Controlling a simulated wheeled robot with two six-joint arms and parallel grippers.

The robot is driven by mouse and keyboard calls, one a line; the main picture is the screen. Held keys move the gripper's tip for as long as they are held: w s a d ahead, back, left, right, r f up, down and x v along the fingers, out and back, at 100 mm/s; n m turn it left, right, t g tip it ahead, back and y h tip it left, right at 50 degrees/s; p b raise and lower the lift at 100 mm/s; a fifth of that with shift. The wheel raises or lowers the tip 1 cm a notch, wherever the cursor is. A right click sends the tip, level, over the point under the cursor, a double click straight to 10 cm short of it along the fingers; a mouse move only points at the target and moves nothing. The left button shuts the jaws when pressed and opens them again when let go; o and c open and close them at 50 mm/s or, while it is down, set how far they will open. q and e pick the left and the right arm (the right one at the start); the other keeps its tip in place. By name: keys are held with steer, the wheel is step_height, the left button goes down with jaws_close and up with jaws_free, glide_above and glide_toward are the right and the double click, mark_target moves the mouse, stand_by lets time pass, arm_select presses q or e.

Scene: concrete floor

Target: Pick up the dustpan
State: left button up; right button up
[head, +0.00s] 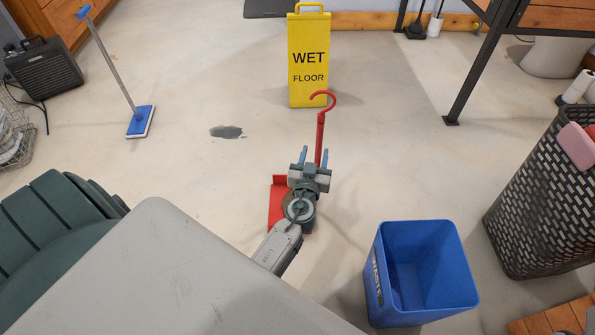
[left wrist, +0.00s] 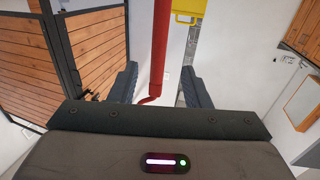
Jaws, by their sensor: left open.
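The red dustpan (head: 277,190) stands on the concrete floor in the middle of the head view, with its tall handle (head: 320,138) upright and hooked at the top. My left gripper (head: 314,157) is at the handle, its blue-grey fingers open, and it hides part of the handle and pan. In the left wrist view, the red handle (left wrist: 161,45) shows between the two spread fingers of the left gripper (left wrist: 158,82), with gaps on both sides. My right gripper is not in view.
A blue bin (head: 425,270) stands right of the dustpan, with a dark woven basket (head: 540,190) farther right. A yellow wet-floor sign (head: 309,60) stands behind. A blue-headed mop (head: 140,122) and a dark floor patch (head: 227,132) are at left. Floor between them is clear.

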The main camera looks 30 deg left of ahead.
mark_target(319, 138)
arm_select(q)
steer(key=x, duration=0.8)
steer(key=shift+w+f+p, duration=0.15)
steer(key=shift+p, duration=0.15)
jaws_close()
